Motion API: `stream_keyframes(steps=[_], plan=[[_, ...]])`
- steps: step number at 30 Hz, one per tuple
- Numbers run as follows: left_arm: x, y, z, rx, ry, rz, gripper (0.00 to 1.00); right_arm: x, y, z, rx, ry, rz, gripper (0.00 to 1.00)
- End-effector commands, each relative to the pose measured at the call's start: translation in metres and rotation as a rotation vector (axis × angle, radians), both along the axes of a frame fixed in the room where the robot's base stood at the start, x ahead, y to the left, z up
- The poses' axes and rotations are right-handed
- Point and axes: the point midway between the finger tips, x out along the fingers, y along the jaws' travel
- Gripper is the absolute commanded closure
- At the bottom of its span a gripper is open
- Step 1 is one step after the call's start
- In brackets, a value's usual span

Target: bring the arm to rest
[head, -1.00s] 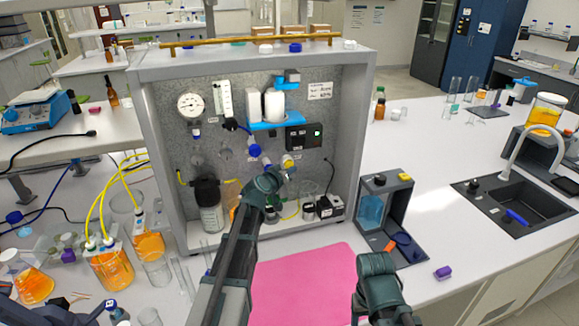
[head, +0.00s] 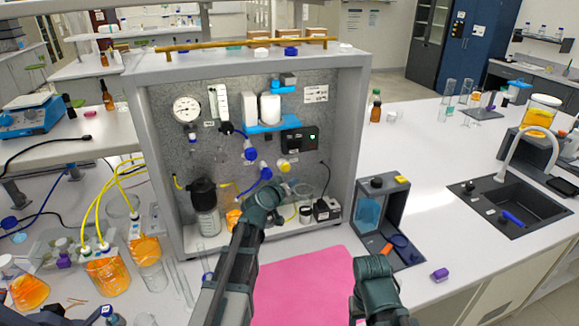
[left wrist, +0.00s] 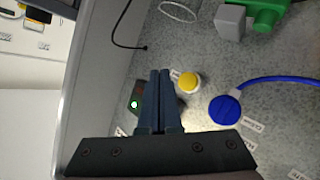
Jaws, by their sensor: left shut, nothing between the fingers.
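My left gripper (head: 286,188) is in front of the lower middle of the rig's panel (head: 165,150), below the yellow knob (head: 284,166) and the blue valve (head: 265,173). In the left wrist view its two dark fingers (left wrist: 160,78) lie together with nothing between them. The yellow knob (left wrist: 189,82) shows just right of the fingertips, and a blue knob (left wrist: 225,109) with a blue tube is farther right. I cannot tell the exact gap to the panel. My right arm shows at the lower right of the head view, but no fingers of it are visible.
A black-lidded bottle (head: 205,210) stands left of my left gripper inside the rig. A pink mat (head: 305,285) lies in front. A grey open stand (head: 382,215) is right of the rig. Flasks with orange liquid (head: 108,272) and yellow tubes crowd the left. The bench at right has free room.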

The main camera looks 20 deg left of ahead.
Motion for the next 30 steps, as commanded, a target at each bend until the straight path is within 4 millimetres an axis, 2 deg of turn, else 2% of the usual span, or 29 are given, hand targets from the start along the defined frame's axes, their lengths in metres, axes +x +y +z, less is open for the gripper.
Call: stream_keyframes(steps=[2,4,8,9,11,12,14,15,18,22,25,30], plan=[[-0.004,-0.009,-0.004,0.007,0.016,-0.021,1.0,0.0,0.0,0.0,0.0,0.0,0.0,0.35],[-0.013,-0.03,-0.013,0.022,0.056,-0.07,1.0,0.0,0.0,0.0,0.0,0.0,0.0,0.35],[-0.05,-0.092,-0.046,0.089,0.209,-0.227,1.0,0.0,0.0,-0.001,0.0,0.0,0.0,0.35],[-0.068,-0.113,-0.059,0.119,0.274,-0.282,1.0,0.0,0.0,-0.001,0.0,0.0,0.0,0.35],[-0.098,-0.139,-0.08,0.169,0.378,-0.359,1.0,0.0,0.0,-0.001,0.0,0.0,0.0,0.35],[-0.12,-0.154,-0.093,0.207,0.454,-0.405,1.0,0.0,0.0,-0.001,0.0,0.0,0.0,0.35],[-0.155,-0.171,-0.112,0.269,0.569,-0.464,1.0,0.0,0.0,-0.002,0.0,0.0,0.0,0.35],[-0.179,-0.179,-0.123,0.314,0.648,-0.497,1.0,0.0,0.0,-0.002,0.0,0.0,0.0,0.35],[-0.237,-0.186,-0.144,0.433,0.838,-0.545,1.0,0.0,0.0,-0.002,0.0,0.0,0.0,0.35],[-0.297,-0.179,-0.156,0.571,1.038,-0.549,1.0,0.0,0.0,-0.002,0.0,0.0,0.0,0.35],[-0.324,-0.171,-0.157,0.643,1.134,-0.53,1.0,0.0,0.0,-0.003,0.0,0.0,0.0,0.35],[-0.341,-0.164,-0.156,0.693,1.199,-0.509,1.0,0.0,0.0,-0.003,0.0,0.0,0.0,0.35]])
